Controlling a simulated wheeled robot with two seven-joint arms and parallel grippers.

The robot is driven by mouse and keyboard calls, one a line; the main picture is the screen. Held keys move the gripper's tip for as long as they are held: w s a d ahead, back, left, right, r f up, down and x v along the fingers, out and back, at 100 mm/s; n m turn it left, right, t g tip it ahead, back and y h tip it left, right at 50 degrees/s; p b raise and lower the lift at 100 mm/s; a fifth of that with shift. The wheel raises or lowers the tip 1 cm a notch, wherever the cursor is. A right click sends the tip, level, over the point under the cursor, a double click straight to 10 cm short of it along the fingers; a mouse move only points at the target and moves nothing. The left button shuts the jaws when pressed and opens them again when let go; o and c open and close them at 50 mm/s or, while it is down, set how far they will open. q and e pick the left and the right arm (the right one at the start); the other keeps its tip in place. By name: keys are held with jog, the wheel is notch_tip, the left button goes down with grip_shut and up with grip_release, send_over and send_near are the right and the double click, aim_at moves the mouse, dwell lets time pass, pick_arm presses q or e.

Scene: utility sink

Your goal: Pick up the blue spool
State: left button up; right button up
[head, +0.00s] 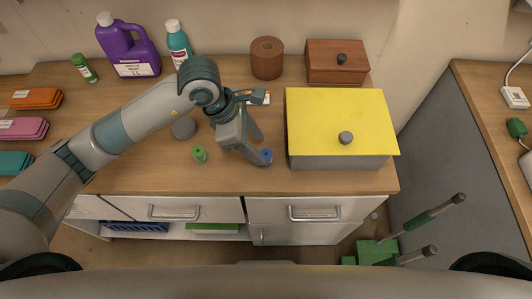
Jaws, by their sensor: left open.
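The small blue spool (266,156) stands on the wooden countertop, left of the yellow-lidded box. My left gripper (257,149) reaches down over the counter from the left, with its fingers apart. One fingertip is right at the blue spool and partly covers it; the other finger is farther back. I cannot tell whether the fingertip touches the spool. A green spool (200,155) stands to the left of the gripper. My right gripper is not in view.
The yellow-lidded box (340,125) stands close to the right of the gripper. A grey round object (184,128), a brown roll (267,58), a wooden box (337,63) and a purple jug (128,45) stand farther back. The front counter strip is clear.

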aim_at(265, 154)
pick_arm(q)
jog(key=shift+f, duration=0.1)
jog(key=shift+d, duration=0.1)
jog(key=shift+s+d+f+p, duration=0.1)
jog(key=shift+d+f+p, duration=0.2)
jog(key=shift+f+p, duration=0.25)
jog(key=p+x, duration=0.1)
jog(key=x, duration=0.1)
jog(key=shift+d+f+p, duration=0.3)
jog(key=shift+p, duration=0.1)
jog(key=shift+d+f, duration=0.15)
jog(key=shift+f, duration=0.4)
jog(key=c, duration=1.1)
